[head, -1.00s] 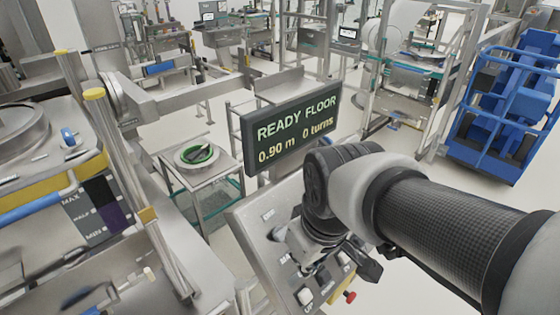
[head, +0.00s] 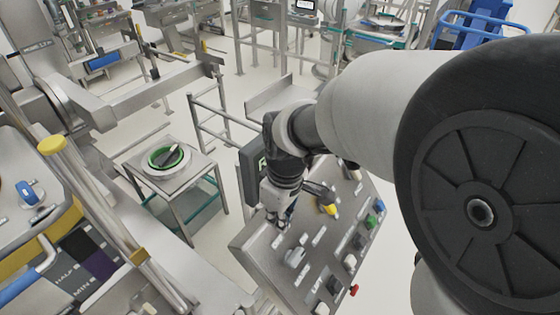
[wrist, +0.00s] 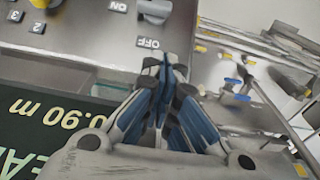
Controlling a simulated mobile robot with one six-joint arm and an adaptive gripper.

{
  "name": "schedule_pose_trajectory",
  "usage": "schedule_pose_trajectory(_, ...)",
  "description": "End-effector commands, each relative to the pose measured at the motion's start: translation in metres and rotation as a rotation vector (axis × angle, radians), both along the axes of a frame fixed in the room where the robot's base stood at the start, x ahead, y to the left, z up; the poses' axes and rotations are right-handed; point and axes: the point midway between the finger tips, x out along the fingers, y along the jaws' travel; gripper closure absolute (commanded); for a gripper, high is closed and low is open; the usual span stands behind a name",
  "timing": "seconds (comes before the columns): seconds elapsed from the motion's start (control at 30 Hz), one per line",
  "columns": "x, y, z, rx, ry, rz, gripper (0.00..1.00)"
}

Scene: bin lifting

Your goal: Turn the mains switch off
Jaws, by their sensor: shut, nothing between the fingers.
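The mains switch is a pale grey rotary knob (head: 295,257) on the sloping grey control panel (head: 262,240). In the wrist view the knob (wrist: 155,9) is at the top edge, partly cut off, with the printed words ON and OFF beside it. I cannot tell surely which word it points to. My gripper (head: 280,222) is over the panel's upper left part, just above the knob in the head view. In the wrist view my gripper (wrist: 166,62) is shut and empty, its fingertips near the OFF label and apart from the knob.
A yellow knob (head: 328,208) and several coloured buttons share the panel. A dark display (head: 250,170) stands behind my gripper, mostly hidden by my arm. A small steel table (head: 150,188) with a green-ringed dish is at left.

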Motion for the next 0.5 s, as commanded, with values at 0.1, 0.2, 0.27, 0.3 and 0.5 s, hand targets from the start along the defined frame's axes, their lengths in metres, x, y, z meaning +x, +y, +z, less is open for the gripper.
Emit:
schedule_pose_trajectory(0.1,0.0,0.0,-0.009,0.0,0.003,-0.001,1.0)
schedule_pose_trajectory(0.2,0.0,0.001,-0.025,-0.001,0.005,-0.001,1.0)
schedule_pose_trajectory(0.27,0.001,0.002,-0.037,-0.001,0.005,-0.001,1.0)
schedule_pose_trajectory(0.3,0.001,0.002,-0.046,-0.002,0.007,-0.001,1.0)
schedule_pose_trajectory(0.5,0.003,0.005,-0.09,-0.002,0.007,-0.001,1.0)
